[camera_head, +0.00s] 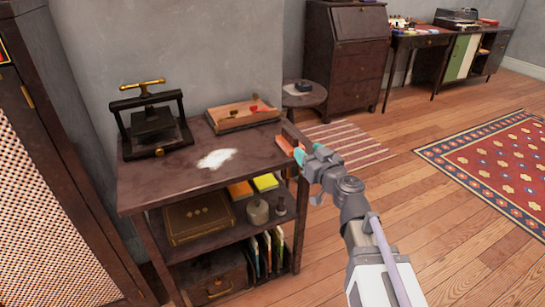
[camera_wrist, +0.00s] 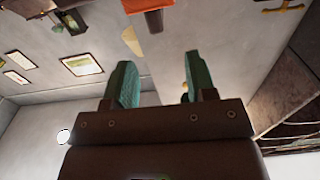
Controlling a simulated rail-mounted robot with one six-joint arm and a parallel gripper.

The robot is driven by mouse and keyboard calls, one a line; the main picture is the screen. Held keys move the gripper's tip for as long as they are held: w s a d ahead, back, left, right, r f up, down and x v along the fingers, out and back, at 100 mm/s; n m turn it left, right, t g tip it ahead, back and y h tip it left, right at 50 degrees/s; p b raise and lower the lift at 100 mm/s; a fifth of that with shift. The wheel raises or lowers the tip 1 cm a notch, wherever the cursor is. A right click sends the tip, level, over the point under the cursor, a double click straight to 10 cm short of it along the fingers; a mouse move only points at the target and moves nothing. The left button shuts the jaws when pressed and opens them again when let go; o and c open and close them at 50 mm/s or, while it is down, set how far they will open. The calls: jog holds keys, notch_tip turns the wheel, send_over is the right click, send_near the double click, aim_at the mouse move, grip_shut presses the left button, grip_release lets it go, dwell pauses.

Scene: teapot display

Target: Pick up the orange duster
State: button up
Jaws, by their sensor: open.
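The orange duster (camera_head: 284,144), an orange block with a dark brown part, is at the right end of the dark table. My gripper (camera_head: 306,150) is just to the right of it, with teal fingertips close to it in the head view. I cannot tell whether they touch. In the wrist view, an orange and brown piece (camera_wrist: 150,6), which looks like the duster, shows at the top edge, beyond the gap between the fingers. My gripper (camera_wrist: 157,62) is open and nothing shows between its fingers. My gripper hides part of the table's right end.
The table (camera_head: 150,187) bears a black press (camera_head: 152,125), a wooden tray (camera_head: 240,117) with a red item, and a white powdery patch (camera_head: 217,158). Its lower shelves hold boxes and books. A small round table (camera_head: 304,97) stands behind. Open floor lies right.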

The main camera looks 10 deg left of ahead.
aim_at(292, 133)
jog(key=x, duration=1.1)
jog(key=shift+d, duration=0.2)
jog(key=shift+c, duration=0.5)
grip_shut()
